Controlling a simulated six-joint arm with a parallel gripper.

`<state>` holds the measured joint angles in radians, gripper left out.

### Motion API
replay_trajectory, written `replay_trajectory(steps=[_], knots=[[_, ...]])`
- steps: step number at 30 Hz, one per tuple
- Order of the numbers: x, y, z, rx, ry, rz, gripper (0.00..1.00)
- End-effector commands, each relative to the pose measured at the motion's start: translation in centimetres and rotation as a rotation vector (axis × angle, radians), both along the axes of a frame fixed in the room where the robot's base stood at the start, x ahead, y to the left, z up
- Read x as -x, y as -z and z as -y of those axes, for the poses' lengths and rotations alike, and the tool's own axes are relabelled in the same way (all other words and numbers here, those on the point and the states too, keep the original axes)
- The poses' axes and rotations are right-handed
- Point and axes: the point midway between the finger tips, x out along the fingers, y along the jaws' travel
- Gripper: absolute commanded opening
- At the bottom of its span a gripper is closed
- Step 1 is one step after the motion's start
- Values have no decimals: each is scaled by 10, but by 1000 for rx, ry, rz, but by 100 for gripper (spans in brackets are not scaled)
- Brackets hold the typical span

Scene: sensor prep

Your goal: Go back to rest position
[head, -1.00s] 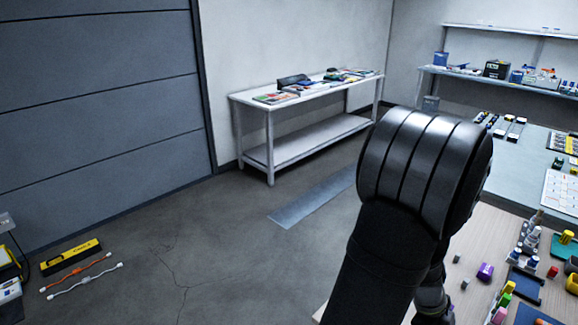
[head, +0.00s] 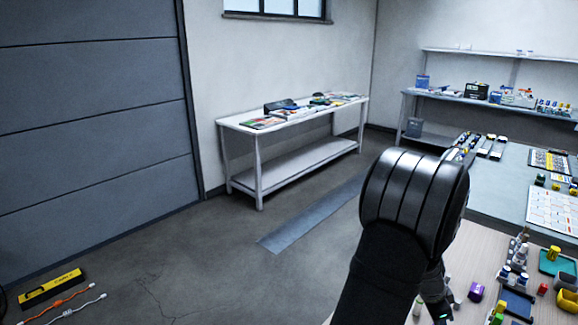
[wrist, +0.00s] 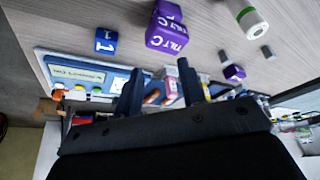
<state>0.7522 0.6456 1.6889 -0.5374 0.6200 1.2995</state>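My gripper (wrist: 160,82) shows in the wrist view with two dark fingers apart. Nothing is clearly held between them; a pink and white item (wrist: 171,88) shows behind the gap. In the head view my black arm rises at the lower right, and the gripper end is mostly hidden behind it. In the wrist view, a purple block marked "TILT C" (wrist: 167,38) and a blue cube marked "1" (wrist: 105,41) lie on the wooden table (wrist: 205,45) beyond the fingertips.
A white bench (head: 290,119) with flat items stands by the back wall. A grey-topped table (head: 500,190) and shelves (head: 500,95) hold parts at the right. A yellow level (head: 52,287) and cables (head: 75,305) lie on the floor at lower left. A white-green cylinder (wrist: 252,20) stands on the wooden table.

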Motion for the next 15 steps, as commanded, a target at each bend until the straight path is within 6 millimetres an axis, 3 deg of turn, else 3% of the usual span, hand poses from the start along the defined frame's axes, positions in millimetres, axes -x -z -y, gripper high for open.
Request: replay_trajectory(steps=[15], knots=[[-62, 2, 28, -2, -320, 0, 37]])
